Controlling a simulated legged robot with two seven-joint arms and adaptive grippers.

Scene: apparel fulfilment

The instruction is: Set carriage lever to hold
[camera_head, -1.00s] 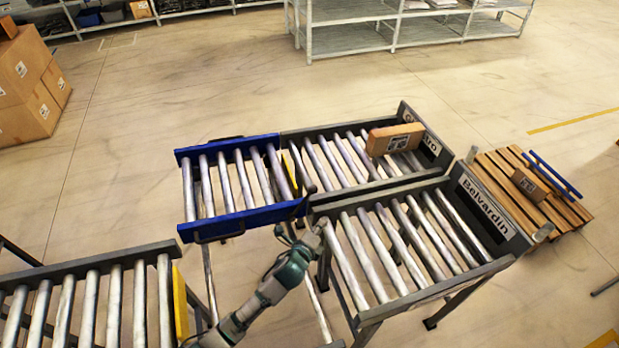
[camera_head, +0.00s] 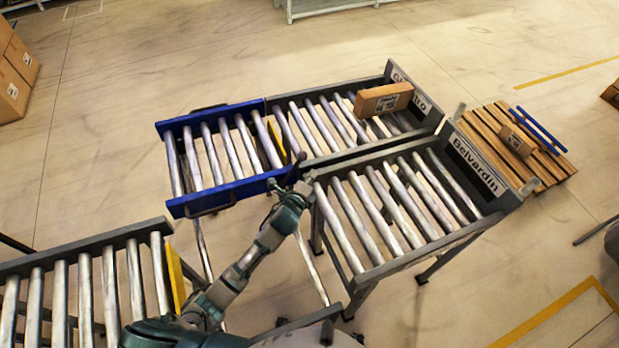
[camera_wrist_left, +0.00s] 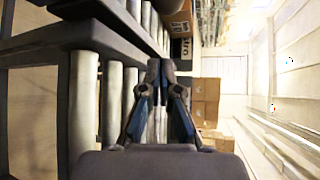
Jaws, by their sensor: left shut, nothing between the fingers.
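The carriage (camera_head: 232,192) is a blue-framed roller section, lined up with the far roller lane. A dark lever with a knob (camera_head: 298,158) stands at its right end, beside a yellow strip. I cannot tell which setting it is at. My left gripper (camera_head: 298,188) is shut and empty at the carriage's front right corner, just below the lever; whether it touches is unclear. In the left wrist view the fingers (camera_wrist_left: 160,72) come together at the tips, with rollers to their left. My right gripper is not in view.
A cardboard box (camera_head: 383,100) lies on the far lane. Another roller conveyor (camera_head: 85,250) with a yellow end strip stands at lower left. A wooden pallet (camera_head: 545,160) with a small box is at right. Open floor surrounds them.

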